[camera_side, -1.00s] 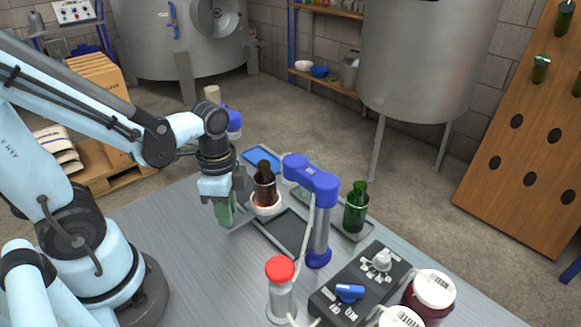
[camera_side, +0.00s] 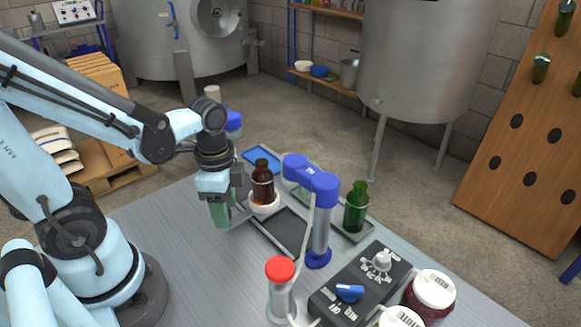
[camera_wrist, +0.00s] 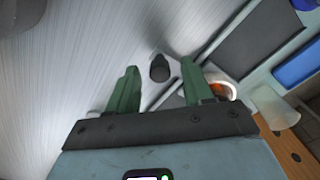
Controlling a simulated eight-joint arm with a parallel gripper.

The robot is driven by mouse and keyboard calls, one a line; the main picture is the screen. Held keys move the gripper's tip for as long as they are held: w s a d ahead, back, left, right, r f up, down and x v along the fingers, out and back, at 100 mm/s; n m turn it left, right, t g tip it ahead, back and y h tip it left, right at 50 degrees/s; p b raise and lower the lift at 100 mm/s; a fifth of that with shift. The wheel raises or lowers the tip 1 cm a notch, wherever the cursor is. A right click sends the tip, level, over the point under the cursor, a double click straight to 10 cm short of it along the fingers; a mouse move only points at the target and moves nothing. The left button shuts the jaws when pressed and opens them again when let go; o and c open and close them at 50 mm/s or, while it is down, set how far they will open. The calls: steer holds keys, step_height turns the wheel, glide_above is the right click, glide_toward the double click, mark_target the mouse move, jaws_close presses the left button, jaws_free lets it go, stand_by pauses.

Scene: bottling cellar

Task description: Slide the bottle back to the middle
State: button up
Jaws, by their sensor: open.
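A brown bottle (camera_side: 262,184) with a dark top stands upright on a round white base (camera_side: 265,207) in the side view. My gripper (camera_side: 229,208) points down just left of it, with its green fingers low over the table. In the wrist view my gripper (camera_wrist: 160,68) is open, its two green fingers apart. A small dark round thing shows between them; I cannot tell what it is. Part of the white base with orange-brown in it (camera_wrist: 222,88) shows beyond the right finger, partly hidden by it. I cannot tell whether the finger touches the bottle.
A dark tray (camera_side: 277,231) lies in front of the bottle. A blue-topped post (camera_side: 320,225) stands right of it. A green bottle (camera_side: 356,208) stands on a grey tray farther right. A control box (camera_side: 350,290) and jars are at front right. A blue tray (camera_side: 262,160) lies behind.

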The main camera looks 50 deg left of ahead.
step_height(320, 180, up, 12)
steer(key=shift+f, duration=0.15)
stand_by(0.6)
stand_by(0.3)
steer(key=shift+f, duration=6)
steer(key=shift+r, duration=0.2)
